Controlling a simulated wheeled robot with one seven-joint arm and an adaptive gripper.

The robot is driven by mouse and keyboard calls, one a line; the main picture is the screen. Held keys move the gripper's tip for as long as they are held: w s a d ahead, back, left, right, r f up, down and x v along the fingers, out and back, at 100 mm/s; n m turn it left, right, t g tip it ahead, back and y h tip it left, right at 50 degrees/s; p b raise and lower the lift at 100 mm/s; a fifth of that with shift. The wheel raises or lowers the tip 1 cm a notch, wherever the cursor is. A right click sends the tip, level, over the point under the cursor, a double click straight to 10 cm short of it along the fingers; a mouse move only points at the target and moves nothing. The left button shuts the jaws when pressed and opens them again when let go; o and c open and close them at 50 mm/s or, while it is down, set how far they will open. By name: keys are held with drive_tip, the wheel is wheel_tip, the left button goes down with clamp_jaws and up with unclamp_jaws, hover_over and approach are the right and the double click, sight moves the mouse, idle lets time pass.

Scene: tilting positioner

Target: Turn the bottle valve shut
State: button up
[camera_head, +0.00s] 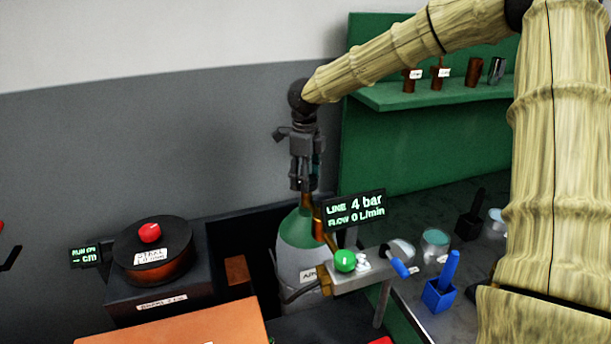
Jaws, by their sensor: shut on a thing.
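The gas bottle (297,232) stands upright in the middle of the view, with a green shoulder and a pale grey body. My gripper (302,188) points down from above onto the top of the bottle. It is shut on the bottle valve, which is mostly hidden by the fingers. A brass-coloured neck (307,202) shows just below the fingertips. A dark display (353,210) to the right of the bottle reads "LINE 4 bar" and "FLOW 0 L/min".
A bracket with a green knob (345,261) and a blue-handled lever (400,268) stands right of the bottle. A drum with a red knob (150,233) is at left. A green shelf (440,95) is behind. Cups and a blue holder (440,293) crowd the right bench.

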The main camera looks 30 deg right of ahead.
drive_tip(key=m, duration=0.1)
drive_tip(key=m+p, duration=0.1)
drive_tip(key=m, duration=0.1)
drive_tip(key=shift+w+d+r+m, duration=0.1)
drive_tip(key=shift+r+m, duration=0.05)
drive_tip(key=shift+m, duration=0.15)
drive_tip(key=m+p, duration=0.1)
drive_tip(key=m, duration=0.2)
drive_tip(key=shift+m, duration=0.3)
drive_tip(key=m, duration=0.6)
drive_tip(key=shift+d+p, duration=0.2)
drive_tip(key=shift+p, duration=0.15)
drive_tip(key=m, duration=0.4)
drive_tip(key=shift+m, duration=0.4)
drive_tip(key=shift+d+m, duration=0.1)
drive_tip(key=shift+m, duration=1.8)
drive_tip(key=o, duration=0.8)
drive_tip(key=shift+o, duration=1)
